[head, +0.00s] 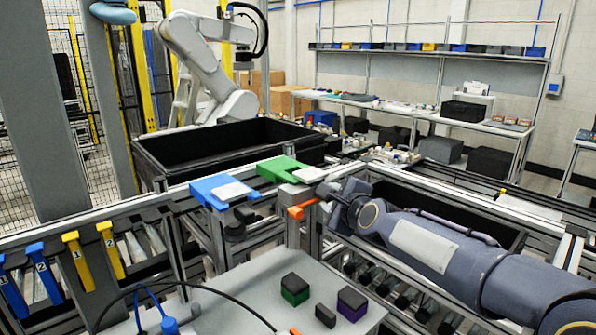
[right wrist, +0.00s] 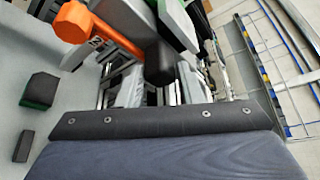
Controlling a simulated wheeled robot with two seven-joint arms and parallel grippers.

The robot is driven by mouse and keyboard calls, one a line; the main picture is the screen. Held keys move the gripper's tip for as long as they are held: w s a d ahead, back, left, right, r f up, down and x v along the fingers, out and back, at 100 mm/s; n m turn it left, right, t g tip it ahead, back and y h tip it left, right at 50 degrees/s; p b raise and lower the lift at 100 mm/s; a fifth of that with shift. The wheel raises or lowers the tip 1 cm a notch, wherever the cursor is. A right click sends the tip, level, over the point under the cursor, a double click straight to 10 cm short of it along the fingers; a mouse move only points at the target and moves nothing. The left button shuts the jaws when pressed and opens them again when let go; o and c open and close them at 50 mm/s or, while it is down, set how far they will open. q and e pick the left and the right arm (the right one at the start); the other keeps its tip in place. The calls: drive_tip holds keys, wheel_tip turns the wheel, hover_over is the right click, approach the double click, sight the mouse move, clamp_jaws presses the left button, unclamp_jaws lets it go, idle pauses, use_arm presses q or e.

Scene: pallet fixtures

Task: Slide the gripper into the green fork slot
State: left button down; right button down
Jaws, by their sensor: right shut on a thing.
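The green fork fixture (head: 284,167) sits on the rail at the middle of the head view, with a pale plate on its right end. Part of it shows in the right wrist view (right wrist: 176,22). My right gripper (head: 328,195) comes in from the right and is shut on the gripper tool, a grey body with an orange cylinder (head: 302,210). The tool is just in front of and right of the green fork; whether they touch is unclear. In the right wrist view the orange part (right wrist: 78,25) is close up beside a black cylinder (right wrist: 160,62). My left gripper is not seen.
A blue fork fixture (head: 214,192) with a pale plate is left of the green one. Yellow (head: 78,258) and blue (head: 40,270) numbered hooks hang at left. A grey table (head: 245,285) in front holds dark blocks. A black bin (head: 230,147) stands behind.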

drive_tip(key=shift+w+a+r, duration=0.2)
idle(0.5)
drive_tip(key=shift+w+a+p, duration=0.4)
drive_tip(key=shift+w, duration=0.05)
drive_tip(key=shift+w+a, duration=0.15)
idle(0.4)
drive_tip(key=shift+w+a+p, duration=0.3)
drive_tip(key=shift+a+p, duration=0.05)
drive_tip(key=shift+p, duration=0.05)
drive_tip(key=shift+w+a, duration=0.1)
drive_tip(key=shift+w+a+p, duration=0.35)
drive_tip(key=shift+p, duration=0.1)
drive_tip(key=shift+f, duration=0.15)
